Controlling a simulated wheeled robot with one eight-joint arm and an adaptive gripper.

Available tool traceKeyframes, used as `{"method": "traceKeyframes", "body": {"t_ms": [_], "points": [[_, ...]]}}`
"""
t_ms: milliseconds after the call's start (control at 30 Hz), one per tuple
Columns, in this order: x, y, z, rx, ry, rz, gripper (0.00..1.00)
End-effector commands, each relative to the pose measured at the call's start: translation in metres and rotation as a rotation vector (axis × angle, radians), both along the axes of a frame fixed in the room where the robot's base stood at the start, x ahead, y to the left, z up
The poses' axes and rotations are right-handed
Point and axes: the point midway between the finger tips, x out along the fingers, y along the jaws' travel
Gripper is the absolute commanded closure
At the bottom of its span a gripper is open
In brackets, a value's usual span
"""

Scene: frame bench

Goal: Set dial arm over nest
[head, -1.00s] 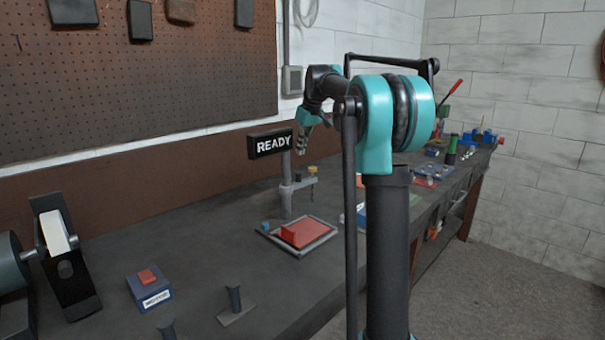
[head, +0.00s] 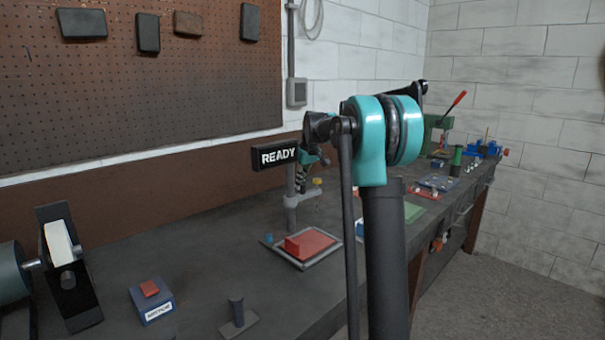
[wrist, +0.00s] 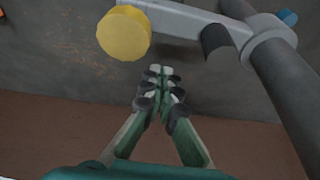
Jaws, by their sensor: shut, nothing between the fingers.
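The dial arm (head: 308,194) is a grey bar clamped on an upright post (head: 291,212), with a yellow knob (head: 317,182) at its free end. In the wrist view the bar (wrist: 185,18), yellow knob (wrist: 124,33) and dark post (wrist: 285,85) show close up. My gripper (wrist: 160,72) is shut and empty beside the bar, between knob and post in the picture; I see no contact. In the head view it is partly hidden near the post. A grey-rimmed tray (head: 318,261) holding a red plate and block (head: 297,246) lies in front; I cannot tell whether this is the nest.
A READY sign (head: 278,155) is beside the post top. A blue box with a red button (head: 150,300), a small stand (head: 238,318) and a grinder-like machine (head: 62,250) are at the left. Coloured fixtures stand farther along the bench.

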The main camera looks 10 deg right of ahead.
Motion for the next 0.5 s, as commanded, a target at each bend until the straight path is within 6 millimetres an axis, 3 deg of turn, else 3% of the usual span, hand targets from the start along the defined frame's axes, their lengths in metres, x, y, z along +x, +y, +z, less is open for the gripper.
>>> {"method": "traceKeyframes", "body": {"t_ms": [33, 200, 500], "points": [[-0.010, -0.007, 0.002, 0.000, 0.001, -0.004, 1.00], [-0.026, -0.017, 0.002, -0.001, 0.001, -0.002, 1.00], [-0.032, -0.020, 0.002, -0.001, 0.001, -0.002, 1.00]]}}
